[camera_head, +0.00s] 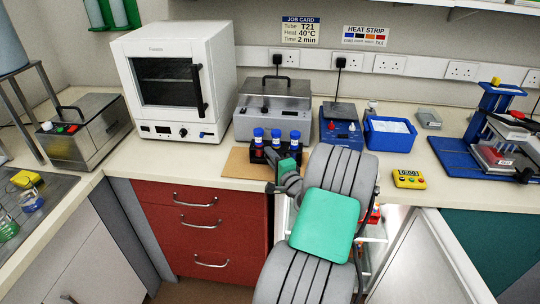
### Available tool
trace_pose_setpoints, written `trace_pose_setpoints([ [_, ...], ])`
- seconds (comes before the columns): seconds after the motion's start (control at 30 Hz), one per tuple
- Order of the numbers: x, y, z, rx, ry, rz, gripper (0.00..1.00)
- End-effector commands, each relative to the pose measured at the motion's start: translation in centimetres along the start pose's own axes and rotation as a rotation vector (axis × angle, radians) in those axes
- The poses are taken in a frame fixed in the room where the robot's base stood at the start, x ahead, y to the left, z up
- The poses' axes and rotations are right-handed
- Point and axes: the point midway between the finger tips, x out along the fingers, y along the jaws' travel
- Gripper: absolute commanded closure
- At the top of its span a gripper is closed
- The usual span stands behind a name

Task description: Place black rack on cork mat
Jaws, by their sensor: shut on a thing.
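The black rack (257,154) holds 3 tubes with blue caps; the tube at the left shows red below its cap. It is at or just above the cork mat (236,170), a tan sheet at the counter's front edge. I cannot tell whether the rack touches the mat. My gripper (276,163) is shut on the rack from the front right. My own wrist and arm hide the rack's right side, the fingertips and the mat's right part.
Behind the rack stands a steel water bath (272,112). A blue device (340,130), a blue tray (391,135) and a yellow timer (409,179) are to the right. A white oven (178,82) is left. Below, a cabinet door (425,262) stands open.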

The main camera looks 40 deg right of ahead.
Motion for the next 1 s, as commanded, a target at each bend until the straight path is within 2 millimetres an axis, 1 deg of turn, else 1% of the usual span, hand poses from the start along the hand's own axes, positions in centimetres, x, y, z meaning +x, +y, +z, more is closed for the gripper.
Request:
trace_pose_setpoints([
  [0.17,0.0,-0.2,0.0,-0.002,0.000,-0.004,1.00],
  [0.27,0.0,0.1,0.0,-0.002,0.000,-0.003,1.00],
  [0.3,0.0,0.3,0.0,-0.001,0.000,-0.002,0.89],
  [0.57,0.0,0.1,0.0,-0.001,0.000,-0.002,0.68],
  [0.77,0.0,0.1,0.0,-0.001,0.000,-0.002,0.68],
  [0.87,0.0,-0.5,0.0,-0.001,0.000,-0.002,0.68],
  [0.9,-0.5,-0.1,-0.1,0.001,0.002,-0.001,0.68],
  [0.97,-1.5,0.0,-0.2,0.001,0.003,-0.001,0.68],
  [1.0,-2.4,0.1,-0.2,0.001,0.004,0.000,0.68],
])
